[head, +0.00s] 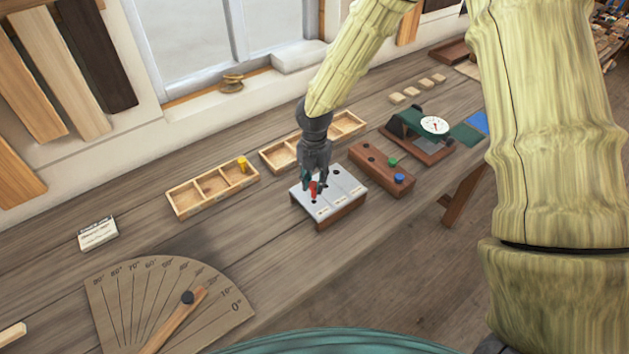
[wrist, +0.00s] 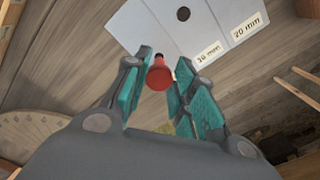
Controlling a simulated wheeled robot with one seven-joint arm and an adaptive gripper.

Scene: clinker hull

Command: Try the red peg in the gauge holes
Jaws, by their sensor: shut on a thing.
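The red peg (head: 312,188) is held upright in my gripper (head: 313,183), over the left part of the pale gauge plate (head: 343,190). In the head view a dark hole shows just under the peg; I cannot tell whether the tip has entered it. In the wrist view the peg (wrist: 159,77) sits between the teal pads of my gripper (wrist: 160,85), its lower end partly hidden. The gauge plate (wrist: 205,22) there shows one open dark hole and size labels, one reading 20 mm.
A brown block (head: 372,164) with a green and a blue peg stands right of the gauge. A divided tray (head: 212,190) holds a yellow peg; another tray (head: 347,124) is behind the gripper. A dial gauge (head: 434,126) stands farther right.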

